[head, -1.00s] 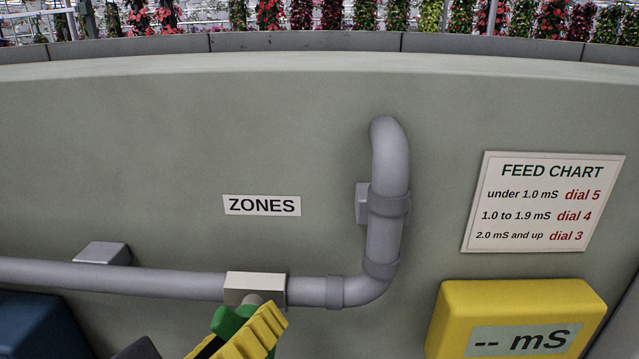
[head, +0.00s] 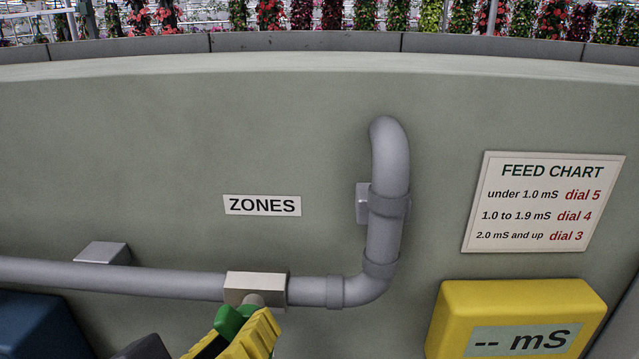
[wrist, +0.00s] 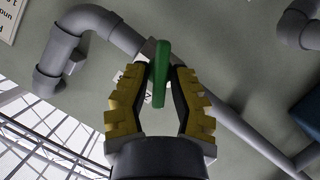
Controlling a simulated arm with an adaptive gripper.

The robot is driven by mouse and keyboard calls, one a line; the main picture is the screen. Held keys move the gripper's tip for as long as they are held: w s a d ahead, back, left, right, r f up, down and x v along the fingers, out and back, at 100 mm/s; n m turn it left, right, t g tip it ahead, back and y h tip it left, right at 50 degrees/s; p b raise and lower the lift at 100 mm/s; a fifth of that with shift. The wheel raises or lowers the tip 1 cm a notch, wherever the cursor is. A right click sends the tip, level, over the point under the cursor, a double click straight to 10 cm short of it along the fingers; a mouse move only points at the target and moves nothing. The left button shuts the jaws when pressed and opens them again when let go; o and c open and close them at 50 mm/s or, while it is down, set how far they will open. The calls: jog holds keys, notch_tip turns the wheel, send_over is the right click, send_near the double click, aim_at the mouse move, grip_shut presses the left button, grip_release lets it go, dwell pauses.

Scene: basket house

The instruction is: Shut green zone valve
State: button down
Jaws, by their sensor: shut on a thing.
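The green valve handle (head: 229,322) sits on a short stem at the front of a pale valve block (head: 256,288) on the grey pipe. In the wrist view the green handle (wrist: 160,72) is a long bar lying between my yellow fingers. My gripper (head: 262,325) is shut on the handle, with one yellow finger covering part of it in the head view. My gripper also shows in the wrist view (wrist: 160,85), one finger on each side of the bar. The handle's lower part is hidden by the finger in the head view.
A grey pipe (head: 150,280) runs along the wall and bends up (head: 388,215) right of the valve. A ZONES label (head: 262,205) is above. A yellow meter (head: 515,300) and a feed chart (head: 542,203) are at right. A dark blue box (head: 38,325) is at lower left.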

jog(key=c, duration=1)
grip_release()
jog(key=shift+d, duration=0.1)
jog(key=shift+c, duration=0.2)
jog(key=v, duration=1.2)
jog(key=shift+w+f, duration=0.1)
jog(key=shift+f, duration=0.05)
